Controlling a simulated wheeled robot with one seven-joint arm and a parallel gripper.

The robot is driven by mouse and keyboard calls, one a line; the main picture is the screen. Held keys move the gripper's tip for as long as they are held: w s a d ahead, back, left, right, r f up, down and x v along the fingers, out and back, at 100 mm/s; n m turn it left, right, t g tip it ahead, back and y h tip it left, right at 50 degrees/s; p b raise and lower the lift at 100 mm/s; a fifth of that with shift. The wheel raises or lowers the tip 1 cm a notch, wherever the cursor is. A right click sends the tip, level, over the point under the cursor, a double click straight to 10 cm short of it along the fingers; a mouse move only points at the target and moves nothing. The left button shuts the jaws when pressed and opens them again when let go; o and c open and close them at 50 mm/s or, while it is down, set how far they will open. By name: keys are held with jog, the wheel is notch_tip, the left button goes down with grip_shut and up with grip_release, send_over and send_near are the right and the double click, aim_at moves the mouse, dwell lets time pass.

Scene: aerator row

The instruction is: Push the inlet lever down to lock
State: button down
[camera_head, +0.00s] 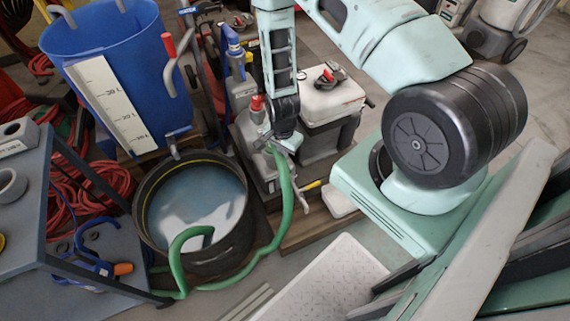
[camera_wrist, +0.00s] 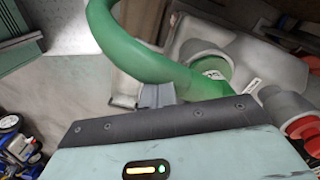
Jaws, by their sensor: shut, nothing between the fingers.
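The green hose (camera_head: 283,200) runs up from the black tub to the grey pump unit (camera_head: 247,140). Its upper end shows large in the wrist view (camera_wrist: 145,60), meeting a green collar (camera_wrist: 213,66) on a grey body. My gripper (camera_head: 287,142) points down at this hose end, very close to it. Its shut, empty grey fingertips show in the wrist view (camera_wrist: 157,95), beside the hose. I cannot tell whether they touch it. I cannot clearly make out the inlet lever; the hose and my gripper cover much of that spot.
A red-capped fitting (camera_head: 257,103) stands beside my gripper and also shows in the wrist view (camera_wrist: 299,126). The black tub (camera_head: 152,235) holds water. A blue bin (camera_head: 110,60) stands behind it. A white-lidded box (camera_head: 330,98) stands to the right of my gripper.

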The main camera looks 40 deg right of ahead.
aim_at(286, 165)
jog(key=shift+f+b, duration=1.35)
jog(key=shift+f, duration=0.7)
notch_tip(286, 165, up, 11)
jog(key=s+p, duration=0.2)
jog(key=p, duration=0.7)
jog(key=shift+a, duration=0.25)
jog(key=shift+r, duration=0.1)
